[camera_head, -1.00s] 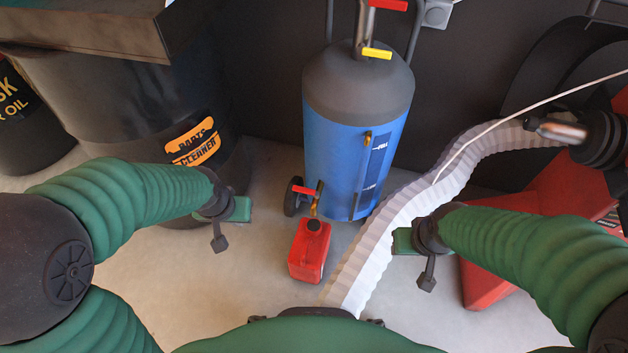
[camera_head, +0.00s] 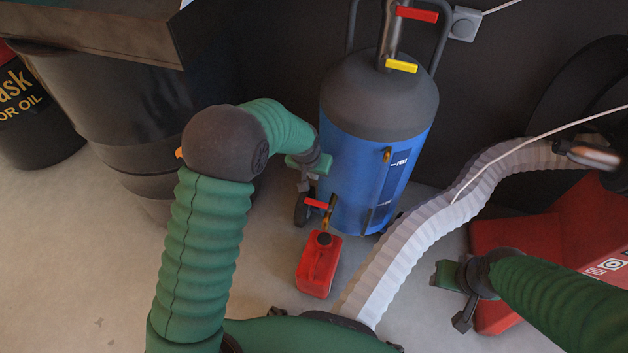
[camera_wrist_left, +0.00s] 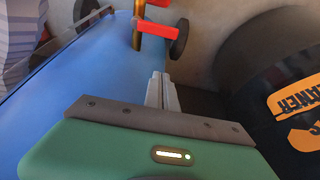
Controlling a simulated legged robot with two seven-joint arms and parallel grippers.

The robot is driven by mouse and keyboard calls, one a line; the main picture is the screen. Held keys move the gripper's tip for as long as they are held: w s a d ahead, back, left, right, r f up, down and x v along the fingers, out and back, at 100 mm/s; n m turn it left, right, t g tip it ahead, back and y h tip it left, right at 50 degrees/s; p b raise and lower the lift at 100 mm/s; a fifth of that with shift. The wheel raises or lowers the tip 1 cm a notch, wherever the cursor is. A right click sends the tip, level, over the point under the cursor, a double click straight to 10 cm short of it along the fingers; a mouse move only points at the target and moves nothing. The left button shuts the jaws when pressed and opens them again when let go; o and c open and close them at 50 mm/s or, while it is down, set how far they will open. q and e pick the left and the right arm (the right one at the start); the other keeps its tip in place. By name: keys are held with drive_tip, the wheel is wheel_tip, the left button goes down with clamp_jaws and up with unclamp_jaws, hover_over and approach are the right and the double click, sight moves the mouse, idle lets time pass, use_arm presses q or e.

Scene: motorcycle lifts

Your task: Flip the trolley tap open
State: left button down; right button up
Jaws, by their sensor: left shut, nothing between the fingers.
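The trolley is a blue tank (camera_head: 350,150) with a grey top, standing on the floor. A tap with a red lever (camera_head: 316,203) and brass body sits low on its left side. The red lever also shows near the top of the left wrist view (camera_wrist_left: 155,28). Red (camera_head: 417,14) and yellow (camera_head: 401,66) levers sit on top of the tank. My left gripper (camera_head: 302,184) is shut and empty, beside the tank's left side, just above and apart from the low red lever. My right gripper (camera_head: 462,318) hangs over the floor at right; its fingers are unclear.
A red can (camera_head: 318,266) stands on the floor below the low tap. A ribbed white hose (camera_head: 420,235) runs right of the tank. A black parts-cleaner drum (camera_head: 130,120) stands left; a red lift (camera_head: 535,245) stands right. The floor at lower left is clear.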

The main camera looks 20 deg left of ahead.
sight(318, 205)
use_arm(q)
drive_tip(key=b+x, duration=0.5)
drive_tip(key=x, duration=0.5)
drive_tip(key=s+b, duration=0.1)
drive_tip(key=s, duration=0.1)
drive_tip(key=s+r, duration=0.1)
drive_tip(key=s, duration=0.1)
drive_tip(key=shift+s+a+r+b, duration=0.15)
drive_tip(key=shift+s+b, duration=0.1)
drive_tip(key=shift+b, duration=0.15)
drive_tip(key=shift+s+n+p, duration=0.2)
drive_tip(key=shift+n+p, duration=0.1)
drive_tip(key=shift+p, duration=0.3)
